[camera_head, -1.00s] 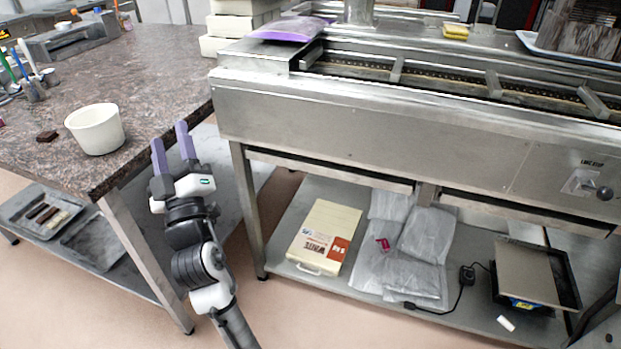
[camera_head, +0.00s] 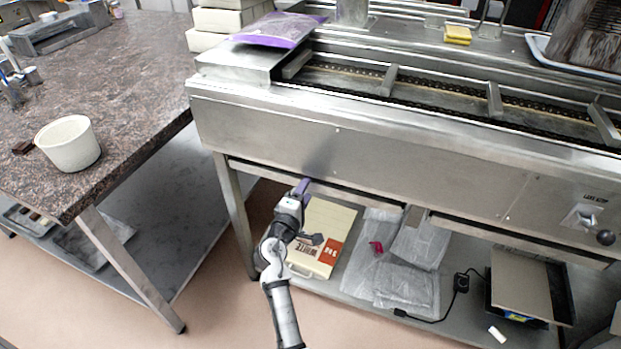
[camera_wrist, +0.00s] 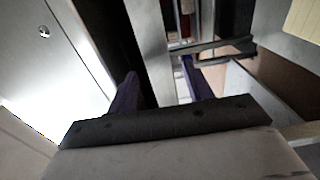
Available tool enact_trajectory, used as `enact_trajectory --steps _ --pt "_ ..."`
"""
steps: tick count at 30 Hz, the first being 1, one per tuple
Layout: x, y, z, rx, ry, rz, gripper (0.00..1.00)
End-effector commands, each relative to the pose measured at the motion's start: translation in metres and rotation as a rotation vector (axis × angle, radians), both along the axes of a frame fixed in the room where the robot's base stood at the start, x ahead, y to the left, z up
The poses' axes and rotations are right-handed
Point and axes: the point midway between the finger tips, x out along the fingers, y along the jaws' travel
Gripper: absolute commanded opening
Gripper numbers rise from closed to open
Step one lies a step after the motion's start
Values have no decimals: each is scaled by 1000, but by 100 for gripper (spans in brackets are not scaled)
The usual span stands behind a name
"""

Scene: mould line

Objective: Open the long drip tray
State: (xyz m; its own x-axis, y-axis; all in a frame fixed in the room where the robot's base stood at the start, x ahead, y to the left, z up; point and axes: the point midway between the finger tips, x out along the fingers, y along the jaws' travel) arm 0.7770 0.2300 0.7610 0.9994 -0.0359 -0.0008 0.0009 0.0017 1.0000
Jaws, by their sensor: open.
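Two thin steel tray fronts run under the machine's front panel in the head view, a left one (camera_head: 345,191) and a right one (camera_head: 520,240). I cannot tell from their look which is the long drip tray. My gripper (camera_head: 303,186) is at the left tray's front edge, left of its middle, with its purple fingertips up against the underside of the panel. In the wrist view the two purple fingers (camera_wrist: 160,88) are apart, and a pale metal strip (camera_wrist: 150,50) runs between them. Whether they touch it cannot be told.
The steel machine panel (camera_head: 400,160) is just above my gripper, with a knob (camera_head: 606,237) at its right. Below, a shelf holds a cream box (camera_head: 325,225), plastic bags (camera_head: 410,275) and a dark device (camera_head: 530,285). A stone-topped table (camera_head: 130,90) with a white bucket (camera_head: 68,144) stands left.

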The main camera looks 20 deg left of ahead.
Motion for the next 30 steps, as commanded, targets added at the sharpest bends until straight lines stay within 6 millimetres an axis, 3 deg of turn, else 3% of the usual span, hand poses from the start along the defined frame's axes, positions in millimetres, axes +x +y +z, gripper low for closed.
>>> enact_trajectory --steps 3,9,20,30 --pt "22 0 3 1 -1 0 51" --pt "43 -1 1 0 -1 2 51" --pt "48 -1 0 2 -1 2 51" --pt "48 -1 0 2 -1 2 8"
